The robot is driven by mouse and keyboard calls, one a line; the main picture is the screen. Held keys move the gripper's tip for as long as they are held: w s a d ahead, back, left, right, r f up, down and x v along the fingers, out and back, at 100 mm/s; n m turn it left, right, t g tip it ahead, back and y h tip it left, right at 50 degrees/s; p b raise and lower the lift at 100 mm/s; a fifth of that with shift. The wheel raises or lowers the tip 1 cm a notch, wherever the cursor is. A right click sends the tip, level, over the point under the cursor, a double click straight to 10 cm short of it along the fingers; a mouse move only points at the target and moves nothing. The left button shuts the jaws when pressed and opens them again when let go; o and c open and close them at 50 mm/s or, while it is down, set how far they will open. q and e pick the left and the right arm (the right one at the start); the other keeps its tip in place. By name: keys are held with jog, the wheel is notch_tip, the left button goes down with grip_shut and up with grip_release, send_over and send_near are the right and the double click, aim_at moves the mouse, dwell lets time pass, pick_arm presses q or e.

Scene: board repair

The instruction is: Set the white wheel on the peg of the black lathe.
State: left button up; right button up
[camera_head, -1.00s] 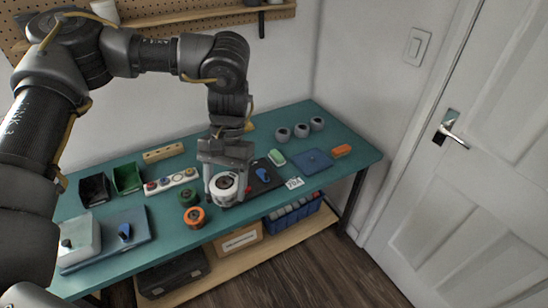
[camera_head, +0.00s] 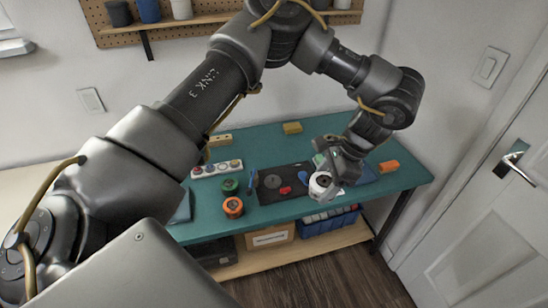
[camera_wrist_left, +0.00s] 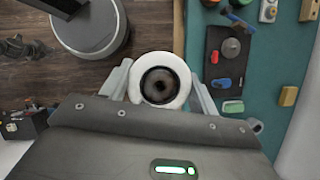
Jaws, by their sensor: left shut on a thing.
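My left gripper (camera_head: 325,178) is shut on the white wheel (camera_head: 320,188), which has a dark hub. In the left wrist view the wheel (camera_wrist_left: 160,79) sits between the two fingers, its face toward the camera. The wheel is held up in the air near the table's front edge, to the right of the black lathe (camera_head: 273,194). The lathe is a flat black base with a grey disc and red and blue parts; it also shows in the left wrist view (camera_wrist_left: 234,74). I cannot make out its peg clearly. My right gripper is not in view.
A green spool (camera_head: 230,186) and an orange spool (camera_head: 233,207) stand left of the lathe. A button strip (camera_head: 217,169), a yellow block (camera_head: 292,128) and an orange block (camera_head: 389,166) lie on the teal table (camera_head: 265,151). A blue bin (camera_head: 330,222) is on the shelf below.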

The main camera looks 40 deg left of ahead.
aim_at(326, 175)
pick_arm(q)
jog(key=w+f+m+t, duration=0.1)
jog(key=m, duration=0.2)
jog(key=w+a+f+m+t, duration=0.1)
jog(key=w+m, duration=0.1)
jog(key=m, duration=0.1)
jog(key=w+a+f+m+t+y, duration=0.1)
jog(key=w+m, duration=0.1)
jog(key=m, duration=0.2)
jog(key=shift+t, duration=0.4)
jog(key=w+a+f+m+t+h, duration=0.1)
jog(key=w+a+f+m+h, duration=0.1)
jog(key=a+m, duration=0.5)
jog(key=w+a+f+m+h+p, duration=0.1)
jog(key=w+a+f+m+h, duration=0.1)
jog(key=a+f+m, duration=0.3)
jog(key=w+a+f+m+t+h, duration=0.1)
jog(key=w+a+f+m+h, duration=0.1)
jog(key=a+m, duration=0.9)
jog(key=shift+w+a+f+m+t+h, duration=0.15)
jog(key=shift+f+m+h, duration=0.25)
jog(key=shift+f, duration=0.25)
jog(key=shift+s+a+f+m+t+h, duration=0.15)
jog(key=shift+f+m+h, duration=0.15)
jog(key=shift+f+m, duration=0.25)
jog(key=shift+w+d, duration=0.1)
jog(key=shift+f, duration=0.1)
jog(key=shift+f+b, duration=1)
jog(key=shift+f, duration=1.15)
